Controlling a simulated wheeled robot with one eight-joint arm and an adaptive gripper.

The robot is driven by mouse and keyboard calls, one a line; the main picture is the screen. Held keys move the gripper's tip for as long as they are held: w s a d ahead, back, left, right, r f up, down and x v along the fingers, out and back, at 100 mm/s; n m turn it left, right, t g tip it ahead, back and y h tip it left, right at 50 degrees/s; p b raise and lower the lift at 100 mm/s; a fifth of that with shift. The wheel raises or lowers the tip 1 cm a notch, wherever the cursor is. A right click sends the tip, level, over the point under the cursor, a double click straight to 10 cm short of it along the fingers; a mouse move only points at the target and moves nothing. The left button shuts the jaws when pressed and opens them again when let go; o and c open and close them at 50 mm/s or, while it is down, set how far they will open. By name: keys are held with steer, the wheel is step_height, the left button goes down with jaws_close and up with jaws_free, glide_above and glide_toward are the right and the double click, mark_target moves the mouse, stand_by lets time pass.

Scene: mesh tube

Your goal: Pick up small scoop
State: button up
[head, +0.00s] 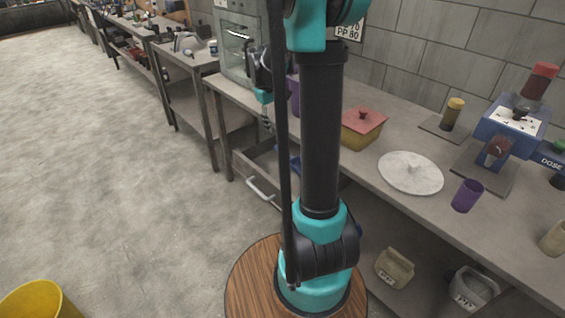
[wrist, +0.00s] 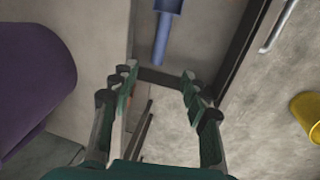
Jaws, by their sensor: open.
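A blue scoop-like thing (wrist: 165,22) lies in the open drawer (head: 262,166), with its narrow end toward my gripper in the wrist view. Its top is cut off by the frame edge. In the head view, a bit of blue (head: 295,165) shows in the drawer, mostly hidden behind my arm. My gripper (wrist: 159,74) is open and empty, pointing down over the drawer's edge, apart from the blue thing. In the head view my gripper (head: 267,122) hangs above the drawer, left of my arm column.
A large purple vessel (wrist: 35,80) stands close on the left in the wrist view. The drawer handle (head: 262,190) juts out over the floor. The counter holds a red-lidded box (head: 363,128), a white disc (head: 411,173) and a purple cup (head: 467,195). A yellow bin (head: 40,302) stands on open floor.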

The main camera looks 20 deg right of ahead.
mark_target(282, 150)
steer(key=d+f, duration=0.1)
steer(key=f, duration=0.4)
steer(key=d+f, duration=0.1)
steer(key=f, duration=0.4)
steer(key=w+d+f, duration=0.1)
steer(key=f, duration=0.5)
steer(key=shift+c, duration=0.4)
steer(key=shift+r, duration=0.1)
jaws_close()
